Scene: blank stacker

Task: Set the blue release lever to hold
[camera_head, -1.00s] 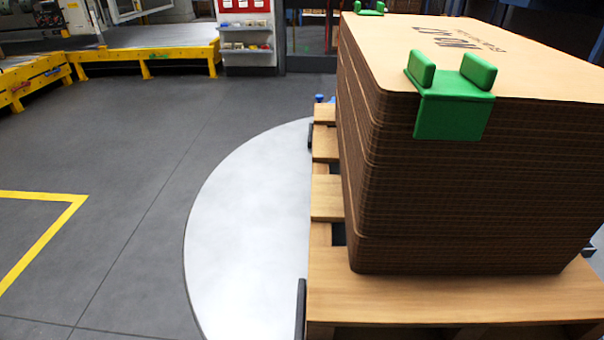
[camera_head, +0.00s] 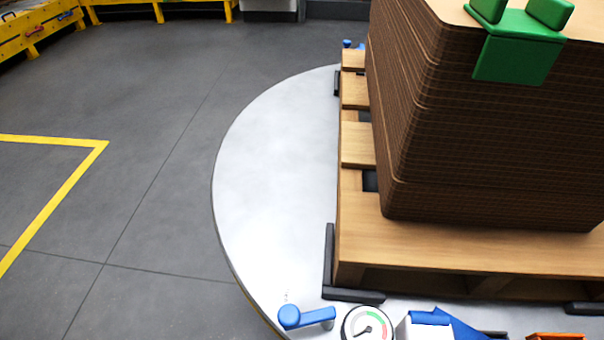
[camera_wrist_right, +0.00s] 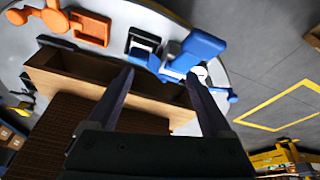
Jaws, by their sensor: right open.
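A blue lever (camera_head: 306,317) with a round knob sits on the pale round plate, at the bottom of the head view, just left of a dial gauge (camera_head: 367,325). I cannot read its setting. A blue and white fixture (camera_head: 430,325) is right of the gauge, cut off by the frame. In the right wrist view, my right gripper (camera_wrist_right: 159,76) is open and empty, its fingers pointing towards a large blue part (camera_wrist_right: 190,52). A smaller blue part (camera_wrist_right: 224,94) shows by the right finger, partly hidden. My left gripper is in neither view.
A wooden pallet (camera_head: 470,245) carries a tall cardboard stack (camera_head: 470,140) with a green clip (camera_head: 518,50). Black corner brackets (camera_head: 350,296) edge the pallet. An orange part (camera_wrist_right: 92,28) sits near the blue ones. The grey floor (camera_head: 150,200) at left is clear.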

